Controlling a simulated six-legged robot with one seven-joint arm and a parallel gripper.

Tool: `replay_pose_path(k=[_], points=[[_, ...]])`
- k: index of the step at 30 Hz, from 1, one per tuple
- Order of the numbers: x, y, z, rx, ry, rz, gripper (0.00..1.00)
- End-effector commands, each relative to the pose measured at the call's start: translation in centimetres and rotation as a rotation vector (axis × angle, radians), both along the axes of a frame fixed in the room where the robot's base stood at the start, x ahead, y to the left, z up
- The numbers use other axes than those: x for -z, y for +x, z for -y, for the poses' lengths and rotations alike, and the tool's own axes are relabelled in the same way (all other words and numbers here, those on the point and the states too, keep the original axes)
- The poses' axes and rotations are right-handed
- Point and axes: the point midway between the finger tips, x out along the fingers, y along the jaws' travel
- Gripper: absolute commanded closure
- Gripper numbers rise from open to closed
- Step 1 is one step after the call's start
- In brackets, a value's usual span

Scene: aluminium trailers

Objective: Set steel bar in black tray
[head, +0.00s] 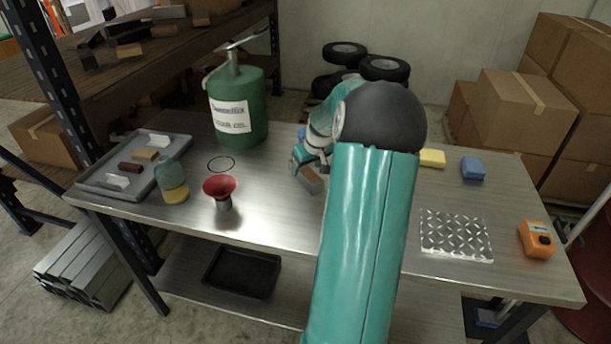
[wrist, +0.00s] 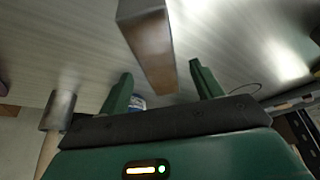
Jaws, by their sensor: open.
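The steel bar (head: 311,181) lies on the metal table near its middle, with its far part hidden by my gripper. In the wrist view the bar (wrist: 150,45) is a long block with a grey end and a brownish face. My gripper (head: 301,163) is low over the table at the bar. In the wrist view my gripper (wrist: 161,72) is open, with a finger on each side of the bar and visible gaps. The black tray (head: 242,272) sits on the lower shelf under the table, left of my arm, and looks empty.
A grey tray (head: 95,181) with several small blocks is at the table's left. Nearby stand a jar (head: 172,181), a red funnel (head: 220,187) and a green canister (head: 238,105). A diamond-plate sheet (head: 456,235) and an orange device (head: 537,239) lie right. The tabletop overhangs the black tray.

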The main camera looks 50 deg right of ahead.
Motion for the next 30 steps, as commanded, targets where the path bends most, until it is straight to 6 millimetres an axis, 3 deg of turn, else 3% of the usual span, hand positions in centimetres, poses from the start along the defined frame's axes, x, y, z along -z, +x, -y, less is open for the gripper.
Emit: replay_pose_path(k=[6, 14, 24, 30], points=[[2.7, 1.1, 0.5, -0.001, 0.002, 0.0, 0.35], [2.9, 1.1, 0.5, 0.0, 0.0, -0.001, 0.35], [2.9, 1.1, 0.5, 0.0, 0.0, -0.001, 1.0], [2.6, 1.3, 0.6, 0.0, -0.005, 0.004, 1.0]])
